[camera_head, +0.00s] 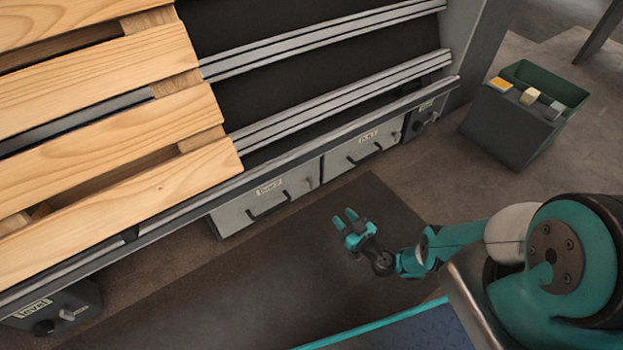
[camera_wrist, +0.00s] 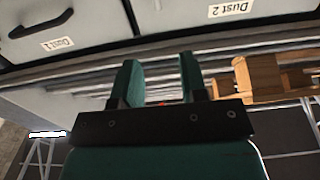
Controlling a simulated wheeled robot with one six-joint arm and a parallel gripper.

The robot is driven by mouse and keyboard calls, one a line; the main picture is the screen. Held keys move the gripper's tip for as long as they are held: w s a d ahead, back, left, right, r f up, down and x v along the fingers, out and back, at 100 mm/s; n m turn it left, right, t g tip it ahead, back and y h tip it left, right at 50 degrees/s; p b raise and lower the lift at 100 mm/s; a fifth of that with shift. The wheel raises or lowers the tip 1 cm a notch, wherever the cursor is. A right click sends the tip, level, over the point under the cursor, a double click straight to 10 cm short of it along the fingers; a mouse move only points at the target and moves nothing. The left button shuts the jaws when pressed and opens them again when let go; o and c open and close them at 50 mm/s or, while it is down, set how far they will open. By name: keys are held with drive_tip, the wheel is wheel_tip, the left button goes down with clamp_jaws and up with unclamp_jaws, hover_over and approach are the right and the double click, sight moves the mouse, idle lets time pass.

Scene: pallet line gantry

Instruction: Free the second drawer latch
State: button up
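Two grey drawers sit under the conveyor frame. The left drawer (camera_head: 235,215) has a label that seems to read Dust 2 and a dark handle (camera_head: 270,207). The right drawer (camera_head: 340,165) has its own label and dark handle (camera_head: 366,154). Both look shut. In the wrist view, the Dust 2 label (camera_wrist: 230,8) is at the upper right and the Dust 1 label (camera_wrist: 58,44) at the upper left. I cannot make out a latch in either view. My gripper (camera_head: 345,215) is open and empty, apart from the drawers, in front of them. Its two teal fingers (camera_wrist: 159,62) show in the wrist view.
A wooden pallet (camera_head: 130,120) lies on the conveyor rails (camera_head: 340,98). A green-grey bin (camera_head: 510,128) with small blocks stands at the right. A control box (camera_head: 60,305) with a knob is at the lower left. The floor before the drawers is clear.

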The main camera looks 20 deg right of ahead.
sight(314, 184)
drive_tip(key=b+x, duration=0.4)
drive_tip(key=x, duration=0.1)
drive_tip(key=b+x, duration=1)
drive_tip(key=shift+w+f, duration=0.35)
drive_tip(key=shift+w, duration=0.1)
drive_tip(key=shift+w+a+r, duration=0.1)
drive_tip(key=shift+w+r, duration=0.15)
drive_tip(key=shift+w, duration=0.25)
clamp_jaws()
